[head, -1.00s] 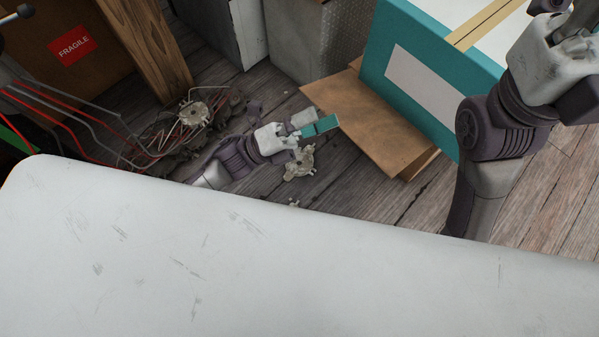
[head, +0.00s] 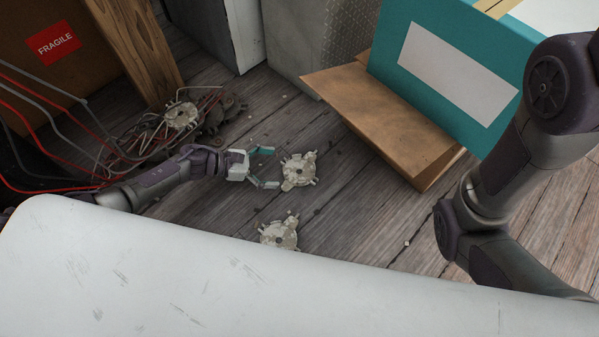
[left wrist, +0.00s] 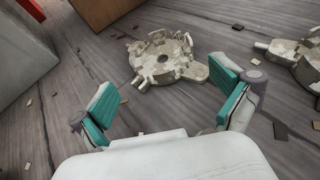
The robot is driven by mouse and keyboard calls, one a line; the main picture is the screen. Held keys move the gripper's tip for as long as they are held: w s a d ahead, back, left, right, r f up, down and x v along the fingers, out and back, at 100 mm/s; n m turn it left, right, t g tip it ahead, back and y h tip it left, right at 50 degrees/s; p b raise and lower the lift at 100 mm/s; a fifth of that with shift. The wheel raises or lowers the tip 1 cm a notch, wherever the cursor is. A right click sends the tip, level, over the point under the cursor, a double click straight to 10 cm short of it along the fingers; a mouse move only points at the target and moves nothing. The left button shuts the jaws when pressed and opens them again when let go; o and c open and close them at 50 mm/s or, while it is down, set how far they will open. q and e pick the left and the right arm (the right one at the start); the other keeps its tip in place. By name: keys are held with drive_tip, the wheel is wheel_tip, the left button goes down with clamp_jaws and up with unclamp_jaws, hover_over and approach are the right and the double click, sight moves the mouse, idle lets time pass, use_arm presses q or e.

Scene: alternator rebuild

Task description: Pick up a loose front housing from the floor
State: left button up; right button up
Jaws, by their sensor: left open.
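A pale, cream-grey front housing (head: 299,170) lies on the wooden floor in the middle of the head view. My left gripper (head: 267,167) is just left of it, low over the floor, with its teal fingers spread and nothing between them. In the left wrist view this housing (left wrist: 164,60) is ahead of and apart from the open gripper (left wrist: 168,106). A second housing (head: 279,234) lies nearer my body, partly hidden by my white body edge. It also shows at the right edge of the left wrist view (left wrist: 312,62). My right gripper is out of view.
A third similar housing (head: 182,115) sits among tangled wires and dark parts at the left. A cardboard piece (head: 385,120) and a teal box (head: 480,95) stand right of the housings. A wooden post (head: 137,50) and a FRAGILE carton (head: 25,75) are at the upper left. Small chips dot the floor.

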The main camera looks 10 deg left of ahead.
sight(296, 172)
use_arm(q)
drive_tip(key=shift+x, duration=0.8)
drive_tip(key=b+x, duration=0.3)
drive_tip(key=x, duration=0.1)
drive_tip(key=shift+d+f, duration=0.1)
drive_tip(key=shift+d, duration=0.15)
drive_tip(key=shift+w+d+b, duration=0.15)
drive_tip(key=shift+d+b, duration=0.2)
drive_tip(key=shift+d, duration=0.1)
drive_tip(key=c, duration=1)
drive_tip(key=shift+c, duration=0.7)
